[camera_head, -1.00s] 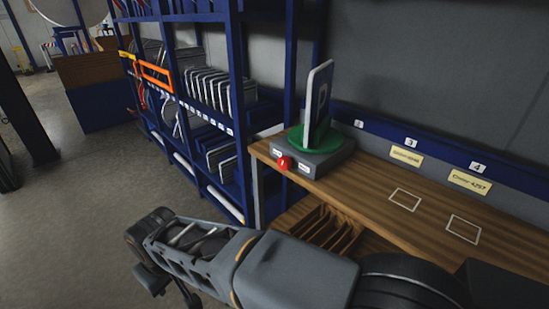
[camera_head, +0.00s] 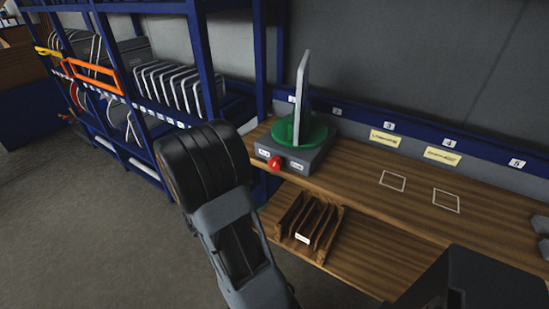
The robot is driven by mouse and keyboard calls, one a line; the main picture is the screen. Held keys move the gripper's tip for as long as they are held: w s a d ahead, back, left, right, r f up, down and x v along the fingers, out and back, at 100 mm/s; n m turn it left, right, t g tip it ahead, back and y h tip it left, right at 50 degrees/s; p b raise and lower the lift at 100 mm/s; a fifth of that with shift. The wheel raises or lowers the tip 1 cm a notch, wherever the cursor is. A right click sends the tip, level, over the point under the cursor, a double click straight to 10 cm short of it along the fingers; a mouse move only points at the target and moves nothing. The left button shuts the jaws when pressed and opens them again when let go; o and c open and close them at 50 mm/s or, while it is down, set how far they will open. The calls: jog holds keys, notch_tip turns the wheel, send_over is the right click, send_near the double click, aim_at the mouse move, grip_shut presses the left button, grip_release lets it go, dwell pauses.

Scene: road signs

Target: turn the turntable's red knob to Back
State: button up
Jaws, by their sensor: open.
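The turntable has a grey box base (camera_head: 312,155) and a green disc (camera_head: 314,136) on top, and stands at the left end of the wooden bench. A thin grey sign panel (camera_head: 303,85) stands upright on the disc, seen nearly edge-on. The red knob (camera_head: 274,164) is on the front face of the base, between two small white labels too small to read. The way the knob points cannot be made out. My arm rises in front, left of the turntable, with nothing seen touching the knob. My gripper is out of the picture.
The wooden bench (camera_head: 350,190) has white outlined squares and a lower shelf with a slotted wooden rack (camera_head: 308,220). A blue shelving rack (camera_head: 200,60) holding several panels stands at the left. Open grey floor (camera_head: 90,220) lies at lower left.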

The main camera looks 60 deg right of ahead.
aim_at(274, 165)
jog(key=w+d+n+t+h+p, duration=0.1)
jog(key=d+n, duration=0.1)
jog(key=d, duration=0.3)
jog(key=w+d+f+n+t+h+p, duration=0.1)
jog(key=d+n, duration=0.1)
jog(key=d, duration=0.4)
jog(key=w+d+n+t+h, duration=0.1)
jog(key=d+n+t, duration=0.1)
jog(key=d, duration=0.4)
jog(key=shift+d+f+n+p, duration=0.15)
jog(key=shift+n+p, duration=0.15)
jog(key=shift+p, duration=0.1)
jog(key=c, duration=0.9)
jog(key=shift+f+b, duration=0.1)
jog(key=shift+b, duration=0.2)
